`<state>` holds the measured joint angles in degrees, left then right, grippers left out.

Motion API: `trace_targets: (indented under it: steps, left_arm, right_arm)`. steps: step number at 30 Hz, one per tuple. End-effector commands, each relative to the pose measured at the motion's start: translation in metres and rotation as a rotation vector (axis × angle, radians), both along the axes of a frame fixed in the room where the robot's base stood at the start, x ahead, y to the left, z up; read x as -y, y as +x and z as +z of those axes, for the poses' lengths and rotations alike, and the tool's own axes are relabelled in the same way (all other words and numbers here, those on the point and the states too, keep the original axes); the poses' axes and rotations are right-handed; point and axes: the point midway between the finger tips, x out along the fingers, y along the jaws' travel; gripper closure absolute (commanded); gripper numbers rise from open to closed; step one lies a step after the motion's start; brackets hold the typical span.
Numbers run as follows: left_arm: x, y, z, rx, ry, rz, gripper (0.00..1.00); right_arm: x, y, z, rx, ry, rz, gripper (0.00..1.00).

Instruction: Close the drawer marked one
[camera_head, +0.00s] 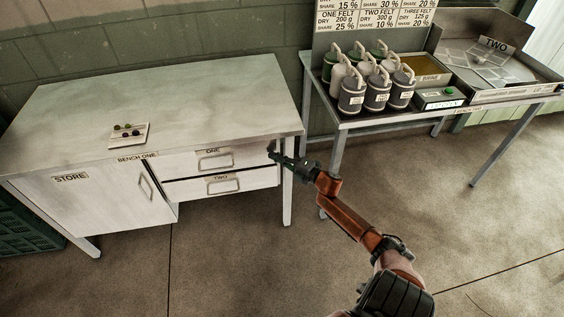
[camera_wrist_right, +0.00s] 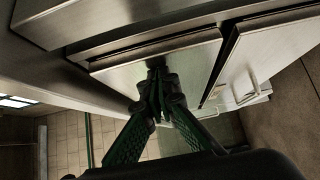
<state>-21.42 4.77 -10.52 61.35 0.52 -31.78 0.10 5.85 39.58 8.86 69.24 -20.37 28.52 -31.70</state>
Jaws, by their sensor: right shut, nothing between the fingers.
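The drawer marked one (camera_head: 190,163) is the upper of two white drawers at the right of the bench, with a metal bar handle and a label. Its front looks nearly in line with the bench, and I cannot tell exactly how far out it stands. My right gripper (camera_head: 273,151) is shut and empty, its tips at the right end of this drawer's front. In the right wrist view the shut fingers (camera_wrist_right: 158,82) point at a pale panel (camera_wrist_right: 190,62) with a dark gap along its edge. Contact is unclear. My left gripper is out of view.
Below is the drawer marked two (camera_head: 185,192); left is the store cupboard door (camera_head: 95,203). A small tray (camera_head: 129,135) with little balls lies on the bench top (camera_head: 190,95). Another table (camera_head: 400,118) with several jugs stands right. Floor (camera_head: 235,270) in front is clear.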

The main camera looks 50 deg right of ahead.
Motion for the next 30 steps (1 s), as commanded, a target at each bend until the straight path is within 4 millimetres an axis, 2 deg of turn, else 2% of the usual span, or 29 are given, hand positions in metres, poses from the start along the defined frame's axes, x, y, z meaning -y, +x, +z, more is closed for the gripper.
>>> trace_targets:
  steps: [1, 12, 19, 24, 30]
  left_arm:
    - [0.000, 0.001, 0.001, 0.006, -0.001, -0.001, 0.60]
    - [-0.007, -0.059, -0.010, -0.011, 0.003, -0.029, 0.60]
    - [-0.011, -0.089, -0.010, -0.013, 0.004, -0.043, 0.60]
    - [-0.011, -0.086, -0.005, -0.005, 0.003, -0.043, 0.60]
    - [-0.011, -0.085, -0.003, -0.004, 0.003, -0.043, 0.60]
  right_arm:
    - [0.002, 0.003, 0.009, 0.009, -0.001, -0.008, 1.00]
    - [-0.028, -0.019, 0.008, 0.007, 0.001, 0.005, 1.00]
    - [-0.026, -0.070, 0.005, 0.002, -0.002, 0.009, 1.00]
    - [-0.023, -0.099, 0.003, 0.003, -0.001, 0.010, 1.00]
    - [-0.021, -0.114, 0.003, 0.003, -0.001, 0.012, 1.00]
